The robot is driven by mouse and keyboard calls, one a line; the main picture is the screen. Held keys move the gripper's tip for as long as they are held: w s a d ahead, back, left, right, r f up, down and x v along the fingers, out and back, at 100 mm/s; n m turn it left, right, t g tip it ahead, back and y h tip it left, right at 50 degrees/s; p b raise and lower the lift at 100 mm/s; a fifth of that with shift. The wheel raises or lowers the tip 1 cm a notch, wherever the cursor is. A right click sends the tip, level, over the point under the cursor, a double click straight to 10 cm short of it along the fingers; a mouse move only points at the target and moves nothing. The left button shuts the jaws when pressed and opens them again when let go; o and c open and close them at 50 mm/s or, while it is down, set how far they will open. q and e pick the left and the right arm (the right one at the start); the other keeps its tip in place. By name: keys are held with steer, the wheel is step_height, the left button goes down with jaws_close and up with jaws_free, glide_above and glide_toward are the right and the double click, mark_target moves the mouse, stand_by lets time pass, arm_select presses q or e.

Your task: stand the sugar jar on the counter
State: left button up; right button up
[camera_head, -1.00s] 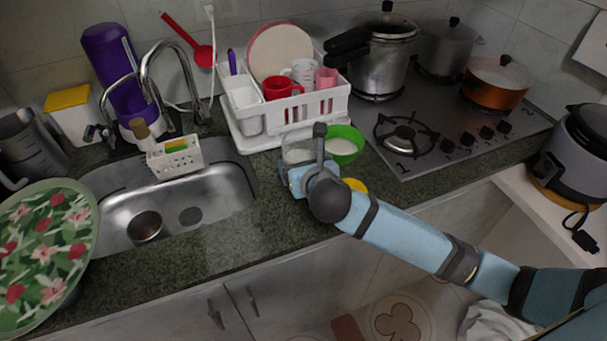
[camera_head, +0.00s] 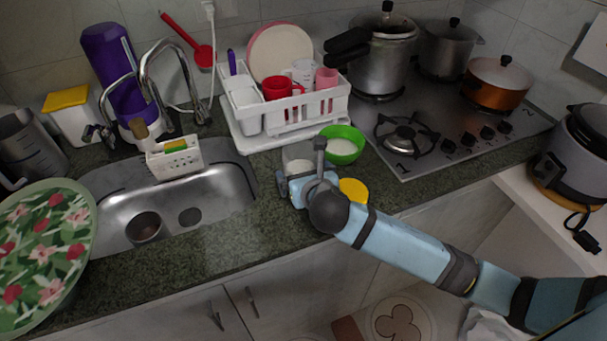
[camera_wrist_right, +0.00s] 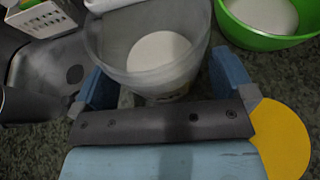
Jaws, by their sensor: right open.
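The sugar jar (camera_head: 299,155) is a clear, lidless container with white contents, on the counter in front of the dish rack. In the right wrist view the jar (camera_wrist_right: 150,50) looks upright, its open mouth facing up. My right gripper (camera_head: 301,178) is open, with one finger on each side of the jar; I cannot tell whether either finger touches it. The gripper hides the jar's lower part in the head view. A round yellow lid (camera_head: 353,190) lies on the counter right of the gripper. My left gripper is not in view.
A green bowl (camera_head: 343,158) with white contents stands close right of the jar. The white dish rack (camera_head: 322,112) is behind, the sink (camera_head: 190,215) to the left and the stove (camera_head: 440,150) to the right. The counter's front edge is near my gripper.

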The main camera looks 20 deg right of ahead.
steer(key=v, duration=1.1)
steer(key=shift+s+r+p, duration=0.2)
steer(key=shift+s+p, duration=0.15)
steer(key=shift+p, duration=0.05)
steer(key=shift+f, duration=0.1)
